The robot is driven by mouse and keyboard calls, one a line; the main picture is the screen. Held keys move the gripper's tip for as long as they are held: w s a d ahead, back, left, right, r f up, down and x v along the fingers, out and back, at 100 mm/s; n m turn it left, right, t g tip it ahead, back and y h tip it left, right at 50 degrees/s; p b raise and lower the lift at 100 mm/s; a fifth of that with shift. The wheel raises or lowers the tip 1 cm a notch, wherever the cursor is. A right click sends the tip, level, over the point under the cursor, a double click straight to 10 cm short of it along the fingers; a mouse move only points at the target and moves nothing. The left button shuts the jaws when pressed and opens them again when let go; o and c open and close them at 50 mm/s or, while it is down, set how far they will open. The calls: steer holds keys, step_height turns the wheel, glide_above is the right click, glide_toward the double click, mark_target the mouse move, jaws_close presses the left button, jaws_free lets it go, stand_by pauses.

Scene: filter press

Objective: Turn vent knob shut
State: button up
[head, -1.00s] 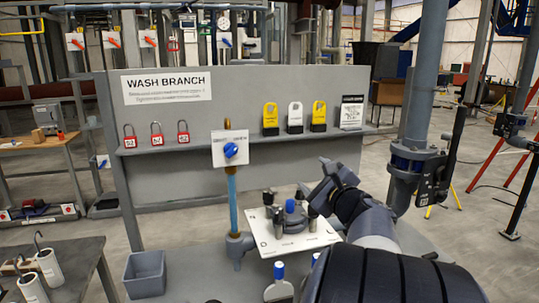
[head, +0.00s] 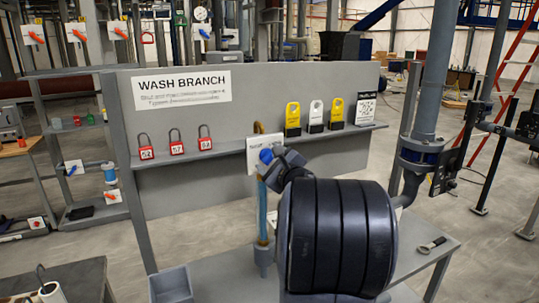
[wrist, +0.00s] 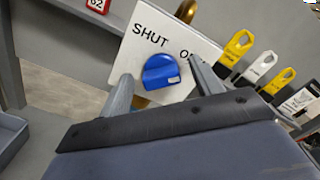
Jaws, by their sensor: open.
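The blue vent knob (wrist: 160,71) sits on a white plate (wrist: 128,48) in the wrist view. The plate reads SHUT at the left, and a second word starting with O is partly hidden by the right finger. A pale mark shows on the knob's lower right edge. My gripper (wrist: 158,76) is open, with one finger on each side of the knob; I cannot tell whether they touch it. In the head view the knob (head: 265,156) and plate (head: 254,163) are partly covered by my gripper and arm.
The grey WASH BRANCH panel (head: 225,113) stands behind, with red padlocks (head: 176,143) at left and yellow and white tags (head: 315,117) at right on its ledge. A grey bin (head: 172,284) is below left. A thick grey pipe (head: 428,90) rises at right.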

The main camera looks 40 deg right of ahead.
steer(key=shift+w+d, duration=0.1)
steer(key=shift+w, duration=0.4)
steer(key=c, duration=1)
steer(key=shift+f, duration=0.1)
